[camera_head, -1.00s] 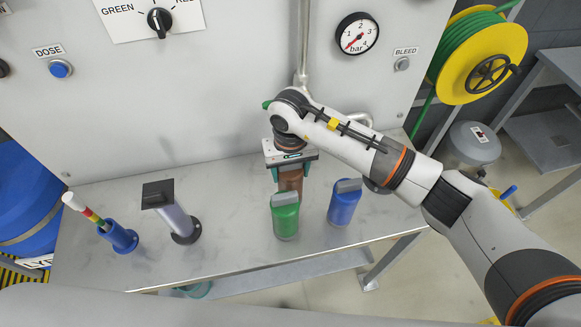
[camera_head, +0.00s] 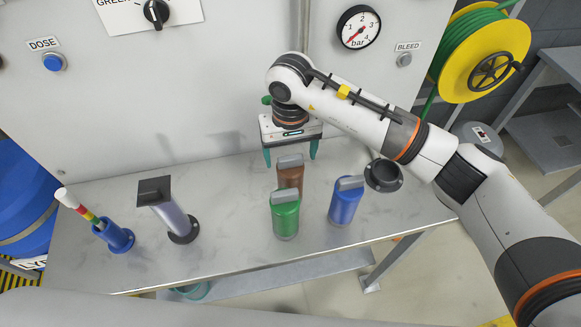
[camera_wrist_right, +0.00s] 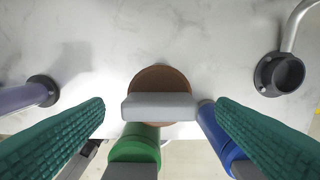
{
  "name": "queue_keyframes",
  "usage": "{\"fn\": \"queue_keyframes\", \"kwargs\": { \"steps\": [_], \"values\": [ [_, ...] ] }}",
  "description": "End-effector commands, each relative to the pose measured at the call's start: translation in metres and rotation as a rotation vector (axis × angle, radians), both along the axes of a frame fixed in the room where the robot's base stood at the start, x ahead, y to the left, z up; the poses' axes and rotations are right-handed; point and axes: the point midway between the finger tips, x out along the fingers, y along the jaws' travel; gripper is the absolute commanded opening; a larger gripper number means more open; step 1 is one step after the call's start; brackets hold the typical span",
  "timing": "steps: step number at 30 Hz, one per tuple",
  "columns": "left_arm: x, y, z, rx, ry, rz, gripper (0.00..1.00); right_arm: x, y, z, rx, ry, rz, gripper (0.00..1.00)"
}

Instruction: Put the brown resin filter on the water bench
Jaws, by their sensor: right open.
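The brown resin filter (camera_head: 291,174), with a grey top handle, stands upright on the water bench (camera_head: 240,225), behind the green filter (camera_head: 285,215) and left of the blue filter (camera_head: 345,203). In the right wrist view the brown filter (camera_wrist_right: 160,88) shows from above, between and beyond the teal fingers (camera_wrist_right: 160,130). The green filter partly hides the brown one's lower front in the head view. My left gripper is not in view.
An empty black socket (camera_head: 384,176) is at the bench's right. The panel wall (camera_head: 200,90) with a gauge (camera_head: 358,28) rises behind. The middle-left bench is clear.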

Motion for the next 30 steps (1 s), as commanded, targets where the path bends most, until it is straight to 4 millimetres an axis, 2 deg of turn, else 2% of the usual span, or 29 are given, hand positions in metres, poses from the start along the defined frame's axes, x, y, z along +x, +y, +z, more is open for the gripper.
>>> {"fn": "queue_keyframes", "kwargs": {
  "steps": [1,6,12,30],
  "values": [
    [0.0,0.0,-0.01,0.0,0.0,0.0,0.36,0.002,0.0,0.008,0.0,-0.007,0.0,0.8],
    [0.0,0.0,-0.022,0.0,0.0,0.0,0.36,0.001,0.0,0.041,0.001,-0.005,0.0,0.8],
    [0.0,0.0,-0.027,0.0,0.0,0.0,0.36,0.0,0.0,0.063,0.001,-0.001,-0.001,0.8],
    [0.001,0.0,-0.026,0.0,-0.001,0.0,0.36,0.0,0.0,0.067,0.001,0.001,-0.001,0.8]
  ]
}}
